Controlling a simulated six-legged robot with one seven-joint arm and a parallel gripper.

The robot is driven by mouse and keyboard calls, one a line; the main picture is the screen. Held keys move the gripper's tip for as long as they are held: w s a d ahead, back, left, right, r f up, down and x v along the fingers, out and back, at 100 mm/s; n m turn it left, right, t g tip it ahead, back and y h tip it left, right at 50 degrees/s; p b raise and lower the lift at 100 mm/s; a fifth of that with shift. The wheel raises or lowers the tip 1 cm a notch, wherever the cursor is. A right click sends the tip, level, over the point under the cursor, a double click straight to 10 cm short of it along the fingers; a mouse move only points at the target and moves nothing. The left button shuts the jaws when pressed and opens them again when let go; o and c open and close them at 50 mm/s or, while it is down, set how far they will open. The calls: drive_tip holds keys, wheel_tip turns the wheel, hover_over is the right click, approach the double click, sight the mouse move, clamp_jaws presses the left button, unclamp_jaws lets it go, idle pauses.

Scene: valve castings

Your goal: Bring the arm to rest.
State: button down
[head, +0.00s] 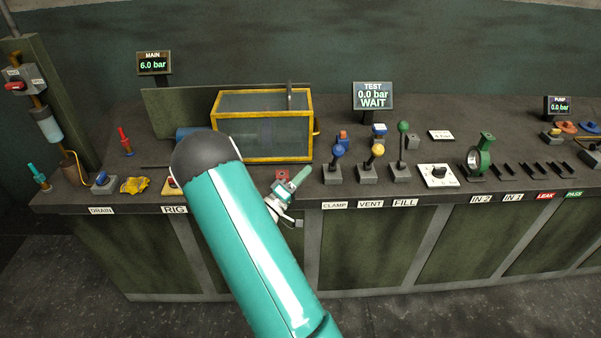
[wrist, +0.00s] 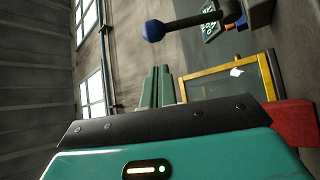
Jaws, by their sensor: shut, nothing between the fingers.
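My gripper (head: 300,177) shows in the head view beyond the end of my teal arm, above the front edge of the bench between the yellow-framed box and the levers. Its green fingers are together with nothing between them. In the wrist view the two fingers (wrist: 157,86) stand side by side, also closed. A blue-knobbed lever (head: 337,151) stands to the right of my gripper; a blue knob (wrist: 155,31) shows at the top of the wrist view. My arm hides part of the bench front and the area around the RIG label.
The yellow-framed clear box (head: 263,95) stands behind my gripper. The test display (head: 373,96) reads WAIT.

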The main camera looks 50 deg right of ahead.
drive_tip(key=shift+r, duration=0.1)
drive_tip(key=s+a+r+m+g+y, duration=0.3)
drive_tip(key=s+a+r+g+y, duration=0.1)
drive_tip(key=s+a+r+y, duration=0.55)
drive_tip(key=s+a+r+n+t+y, duration=0.1)
drive_tip(key=a+r+n+t+y, duration=0.1)
drive_tip(key=a, duration=0.8)
drive_tip(key=s+a+r+n+t+y, duration=0.1)
drive_tip(key=a+r+n+t+y, duration=0.1)
drive_tip(key=a+t+y, duration=0.3)
drive_tip(key=s+a+r+n+t+y, duration=0.1)
drive_tip(key=a+r+n+t+y, duration=0.2)
drive_tip(key=a, duration=1.1)
drive_tip(key=n+t+y, duration=0.1)
drive_tip(key=y, duration=0.2)
drive_tip(key=shift+s+a, duration=0.35)
drive_tip(key=shift+s, duration=0.05)
